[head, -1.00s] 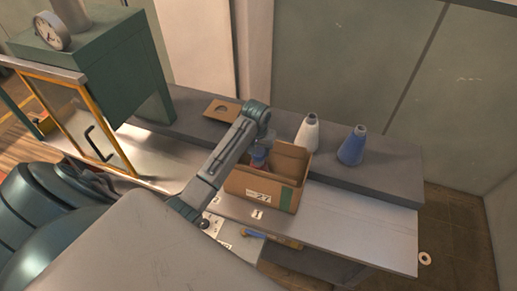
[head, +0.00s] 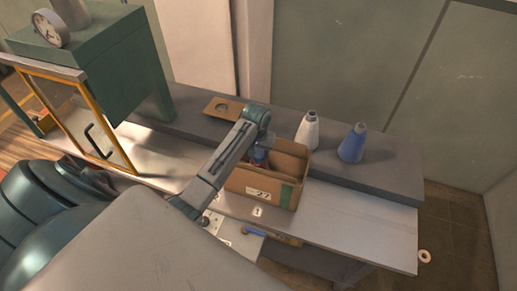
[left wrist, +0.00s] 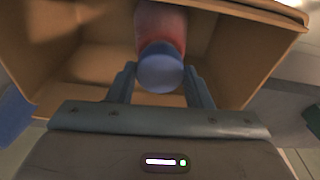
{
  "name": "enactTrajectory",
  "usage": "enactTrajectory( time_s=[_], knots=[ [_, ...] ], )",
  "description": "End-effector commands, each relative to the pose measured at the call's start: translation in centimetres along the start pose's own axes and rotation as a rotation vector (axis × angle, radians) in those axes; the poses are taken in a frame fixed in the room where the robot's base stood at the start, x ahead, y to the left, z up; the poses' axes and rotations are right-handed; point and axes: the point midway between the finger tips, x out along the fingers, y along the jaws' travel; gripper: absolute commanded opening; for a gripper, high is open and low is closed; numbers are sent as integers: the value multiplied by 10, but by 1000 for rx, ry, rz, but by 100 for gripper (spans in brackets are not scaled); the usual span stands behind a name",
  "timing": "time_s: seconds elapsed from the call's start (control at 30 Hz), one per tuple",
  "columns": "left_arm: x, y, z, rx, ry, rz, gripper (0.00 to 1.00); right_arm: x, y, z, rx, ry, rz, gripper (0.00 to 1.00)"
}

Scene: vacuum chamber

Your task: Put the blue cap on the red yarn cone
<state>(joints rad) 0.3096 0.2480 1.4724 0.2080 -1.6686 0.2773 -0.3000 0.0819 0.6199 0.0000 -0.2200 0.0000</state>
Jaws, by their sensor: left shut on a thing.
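The red yarn cone (left wrist: 162,28) stands inside an open cardboard box; in the head view a bit of the red (head: 263,165) shows, partly behind my arm. The blue cap (left wrist: 160,72) is at the cone's end in the left wrist view, lined up with it. Whether it is seated or just above, I cannot tell. My left gripper (left wrist: 160,88) is shut on the cap, one finger on each side. In the head view the cap (head: 259,154) shows just below my left wrist, and the fingers are mostly hidden. My right gripper is not in view.
The cardboard box (head: 263,190) sits at the front of the bench. A green cabinet (head: 105,75) stands left.

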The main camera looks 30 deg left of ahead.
Motion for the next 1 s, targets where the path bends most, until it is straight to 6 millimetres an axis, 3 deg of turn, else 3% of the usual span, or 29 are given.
enactTrajectory(
  time_s=[0.2, 0.23, 0.33, 0.73, 1.0],
  knots=[
    [9, 0, 1, 0, 0, 0, 24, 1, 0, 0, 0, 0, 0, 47],
    [8, 0, 1, 0, 0, 0, 51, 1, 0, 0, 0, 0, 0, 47],
    [8, 0, 1, 0, 0, 0, 71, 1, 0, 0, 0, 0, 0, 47],
    [0, 0, 0, 0, 3, 0, 71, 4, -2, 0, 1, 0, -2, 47],
    [-48, 0, 0, 1, 6, 0, 71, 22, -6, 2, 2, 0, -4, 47]
  ],
)
